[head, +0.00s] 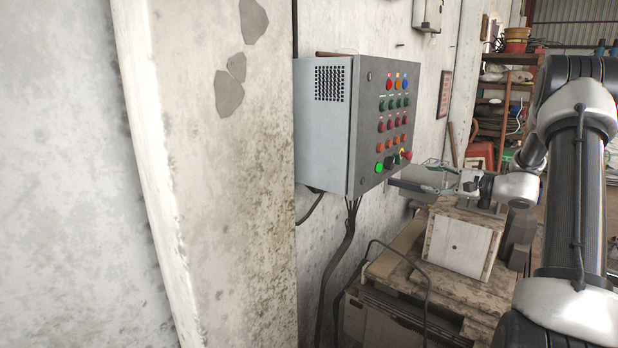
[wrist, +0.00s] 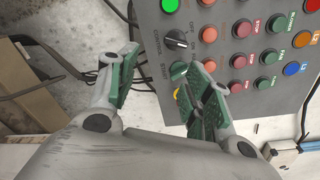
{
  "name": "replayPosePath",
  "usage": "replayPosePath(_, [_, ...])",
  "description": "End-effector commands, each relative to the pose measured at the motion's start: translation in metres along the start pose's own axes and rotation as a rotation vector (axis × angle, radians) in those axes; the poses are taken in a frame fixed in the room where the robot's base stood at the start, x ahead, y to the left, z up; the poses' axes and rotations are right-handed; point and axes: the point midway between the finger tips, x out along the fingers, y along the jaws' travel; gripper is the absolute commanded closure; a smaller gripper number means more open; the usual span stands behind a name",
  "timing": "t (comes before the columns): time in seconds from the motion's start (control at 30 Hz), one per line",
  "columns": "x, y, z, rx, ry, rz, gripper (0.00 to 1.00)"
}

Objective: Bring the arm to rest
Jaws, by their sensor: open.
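My arm (head: 578,180) comes in from the right in the head view and bends back toward a grey control box on the wall. My gripper (head: 412,176) is at the lower right of the box's front face. In the wrist view my gripper (wrist: 168,78) is open, with green pads on both fingers and nothing between them. The control box (wrist: 222,50) fills the upper right there. A black selector knob (wrist: 178,40) shows between and beyond the fingertips. A yellow button (wrist: 177,93) is partly hidden by the right finger. I cannot tell whether the fingers touch the panel.
The control box (head: 325,130) juts from the wall, with rows of coloured buttons and cables below. A worn concrete pillar (head: 215,180) stands left of it. Below my gripper are a pale box (head: 462,245) and wooden boards. Shelves (head: 505,100) stand behind.

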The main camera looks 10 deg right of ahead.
Motion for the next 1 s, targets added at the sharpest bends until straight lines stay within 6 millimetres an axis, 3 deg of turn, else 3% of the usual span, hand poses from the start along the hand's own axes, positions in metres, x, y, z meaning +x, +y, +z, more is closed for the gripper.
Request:
replayPosePath(0.17, [-0.019, 0.071, 0.006, 0.084, 0.025, 0.204, 0.50])
replayPosePath(0.27, [-0.042, 0.108, 0.031, 0.099, 0.036, 0.377, 0.50])
replayPosePath(0.4, [-0.074, 0.143, 0.087, 0.044, 0.032, 0.647, 0.50])
replayPosePath(0.53, [-0.107, 0.158, 0.140, -0.072, 0.026, 0.879, 0.50])
replayPosePath(0.7, [-0.155, 0.164, 0.206, -0.319, 0.020, 1.164, 0.50])
replayPosePath(1.0, [-0.217, 0.152, 0.289, -0.857, 0.029, 1.447, 0.50])
